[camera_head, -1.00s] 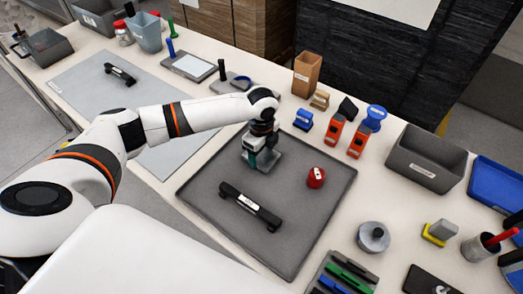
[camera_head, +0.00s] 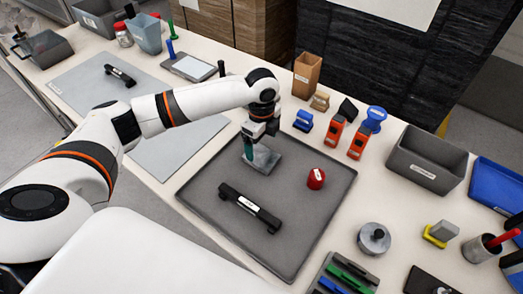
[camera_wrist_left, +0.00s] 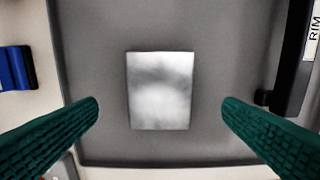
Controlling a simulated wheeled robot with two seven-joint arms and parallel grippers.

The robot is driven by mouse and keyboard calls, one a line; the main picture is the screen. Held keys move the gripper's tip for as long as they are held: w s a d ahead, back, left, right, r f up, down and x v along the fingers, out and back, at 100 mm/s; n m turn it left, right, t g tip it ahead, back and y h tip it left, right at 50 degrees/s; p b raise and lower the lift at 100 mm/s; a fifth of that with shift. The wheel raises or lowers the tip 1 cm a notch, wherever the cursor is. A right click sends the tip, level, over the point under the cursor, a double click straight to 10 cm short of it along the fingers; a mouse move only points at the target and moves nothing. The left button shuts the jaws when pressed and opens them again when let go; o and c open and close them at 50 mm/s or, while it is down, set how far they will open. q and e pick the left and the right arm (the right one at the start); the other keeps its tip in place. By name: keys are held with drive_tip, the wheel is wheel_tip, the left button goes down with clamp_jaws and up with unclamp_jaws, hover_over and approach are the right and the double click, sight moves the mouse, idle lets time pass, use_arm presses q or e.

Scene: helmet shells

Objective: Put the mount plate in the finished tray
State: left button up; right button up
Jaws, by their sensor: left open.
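The mount plate appears to be the flat grey metal piece (camera_head: 264,163) lying in the far part of the large dark grey tray (camera_head: 318,221). I cannot tell by a label whether this is the finished tray. In the left wrist view the plate (camera_wrist_left: 160,92) lies flat and fully inside the tray rim (camera_wrist_left: 58,60). My left gripper (camera_head: 256,147) is open above the plate. Its two teal fingers (camera_wrist_left: 160,108) stand wide apart on either side, clear of the plate. My right gripper is out of view.
The dark tray also holds a black handle-like bar (camera_head: 249,207) and a red round piece (camera_head: 316,179). Behind it are a blue block (camera_head: 303,121) and orange tools (camera_head: 334,132). A labelled grey bin (camera_head: 425,160) and a round metal piece (camera_head: 374,238) stand right.

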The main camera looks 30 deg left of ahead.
sight(261, 156)
use_arm(q)
wheel_tip(261, 156, up, 6)
drive_tip(key=shift+r, duration=0.25)
idle(0.4)
